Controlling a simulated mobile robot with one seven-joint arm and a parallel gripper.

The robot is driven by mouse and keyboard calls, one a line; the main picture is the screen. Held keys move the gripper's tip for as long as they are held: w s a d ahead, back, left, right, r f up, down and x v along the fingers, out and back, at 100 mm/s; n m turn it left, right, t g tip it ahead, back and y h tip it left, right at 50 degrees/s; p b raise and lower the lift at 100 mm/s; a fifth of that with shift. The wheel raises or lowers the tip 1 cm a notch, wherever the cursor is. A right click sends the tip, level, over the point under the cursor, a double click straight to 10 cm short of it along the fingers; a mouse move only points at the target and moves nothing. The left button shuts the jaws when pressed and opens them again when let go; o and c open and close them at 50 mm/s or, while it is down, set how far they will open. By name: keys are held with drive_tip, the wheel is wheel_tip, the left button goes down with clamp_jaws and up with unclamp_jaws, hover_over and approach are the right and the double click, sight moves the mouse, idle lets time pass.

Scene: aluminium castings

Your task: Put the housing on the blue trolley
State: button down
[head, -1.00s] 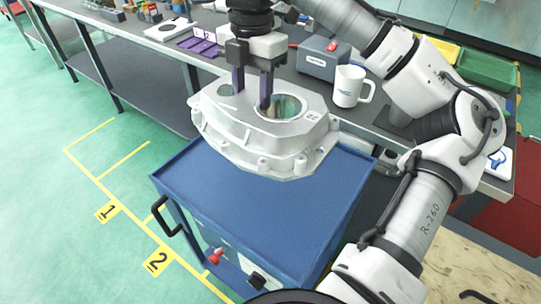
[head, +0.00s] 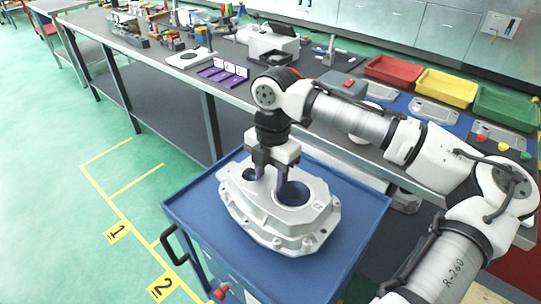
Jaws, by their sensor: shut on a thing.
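The housing (head: 270,214), a pale grey aluminium casting with round openings in its top, is over the middle of the blue trolley (head: 200,207) and looks level. It appears to rest on the trolley's top, though its underside is hidden. My gripper (head: 268,180) points down from above, shut on the housing's wall between the openings. The fingertips are partly hidden inside the openings. Blue trolley top shows on all sides of the housing.
A grey workbench (head: 215,92) runs behind the trolley, with a purple holder (head: 224,72) and red (head: 393,69), yellow (head: 447,87) and green (head: 505,107) bins on it. Green floor with yellow numbered markings (head: 112,232) lies open to the left.

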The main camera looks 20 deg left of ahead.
sight(272, 177)
drive_tip(key=shift+f, duration=2.6)
drive_tip(key=c, duration=0.8)
unclamp_jaws()
drive_tip(key=shift+o, duration=0.2)
drive_tip(key=r, duration=0.8)
drive_tip(key=w+r+b, duration=0.1)
drive_tip(key=r, duration=0.3)
drive_tip(key=shift+w, duration=0.1)
